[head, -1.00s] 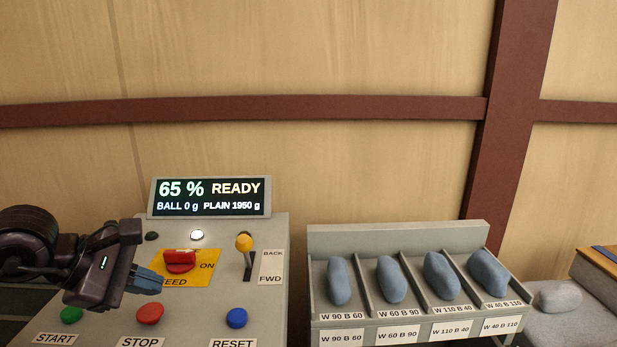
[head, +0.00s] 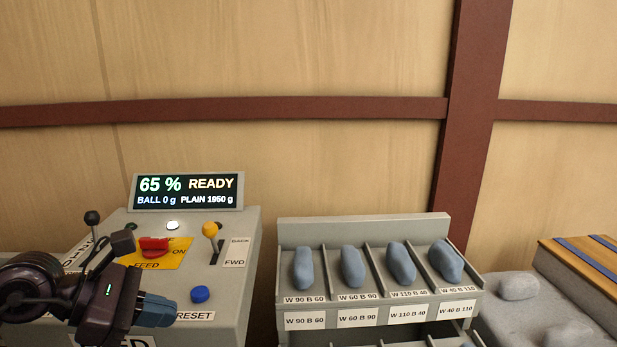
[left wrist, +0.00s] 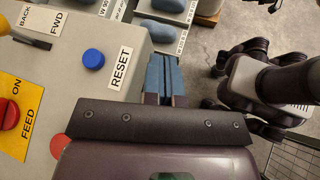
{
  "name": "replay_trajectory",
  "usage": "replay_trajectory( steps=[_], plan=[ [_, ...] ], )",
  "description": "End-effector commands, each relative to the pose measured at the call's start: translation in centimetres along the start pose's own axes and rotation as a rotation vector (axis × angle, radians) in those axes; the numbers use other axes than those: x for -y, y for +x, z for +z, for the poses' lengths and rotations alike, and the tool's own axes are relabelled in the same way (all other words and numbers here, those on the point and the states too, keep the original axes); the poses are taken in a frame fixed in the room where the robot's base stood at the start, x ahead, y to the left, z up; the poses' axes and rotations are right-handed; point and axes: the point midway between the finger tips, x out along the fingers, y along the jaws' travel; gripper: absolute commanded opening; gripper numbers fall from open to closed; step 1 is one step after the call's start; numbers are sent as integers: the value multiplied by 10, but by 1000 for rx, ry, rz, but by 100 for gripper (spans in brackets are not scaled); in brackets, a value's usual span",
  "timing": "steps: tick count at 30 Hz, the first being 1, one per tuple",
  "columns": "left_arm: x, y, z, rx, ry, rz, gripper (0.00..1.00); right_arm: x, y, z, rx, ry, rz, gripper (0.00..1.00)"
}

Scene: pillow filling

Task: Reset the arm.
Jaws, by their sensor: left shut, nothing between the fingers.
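My left gripper (head: 157,310) is over the front of the grey control panel (head: 236,288) in the head view. Its blue fingers are together with nothing between them. In the left wrist view the fingers (left wrist: 164,78) lie beside the RESET label and the blue button (left wrist: 93,58), apart from both. The blue button (head: 200,294) also shows in the head view, just above the fingertips. My right gripper is not in the head view.
The panel carries a red feed switch (head: 153,246), a yellow-knobbed lever (head: 210,230) and a display (head: 187,191) reading 65 % READY. To the right stands a tray (head: 363,230) of blue-grey pillows in labelled slots. A grey cushioned surface (head: 500,315) is at far right.

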Motion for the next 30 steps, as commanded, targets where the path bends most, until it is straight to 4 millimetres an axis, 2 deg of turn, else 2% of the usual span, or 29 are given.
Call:
replay_trajectory(
  steps=[5,8,11,14,17,20,23,27,28,30],
  plan=[
    [19,20,-1,255,-358,-49,0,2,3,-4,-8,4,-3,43],
    [25,29,-6,427,-632,-67,0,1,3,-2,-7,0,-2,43],
    [26,33,-18,608,-939,-69,0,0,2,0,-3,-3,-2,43],
    [25,35,-39,779,-1250,-60,0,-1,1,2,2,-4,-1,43],
    [26,37,-71,947,-1572,-32,0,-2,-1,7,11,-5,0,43],
    [34,39,-113,1114,-1907,12,0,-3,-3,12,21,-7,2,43],
    [53,44,-162,1279,-2241,74,0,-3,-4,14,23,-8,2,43],
    [99,55,-231,1507,-2698,187,0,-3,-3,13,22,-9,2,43],
    [112,58,-244,-1499,2691,-207,0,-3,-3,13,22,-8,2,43],
    [140,65,-269,-1391,2506,-229,0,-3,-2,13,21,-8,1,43]
  ],
)
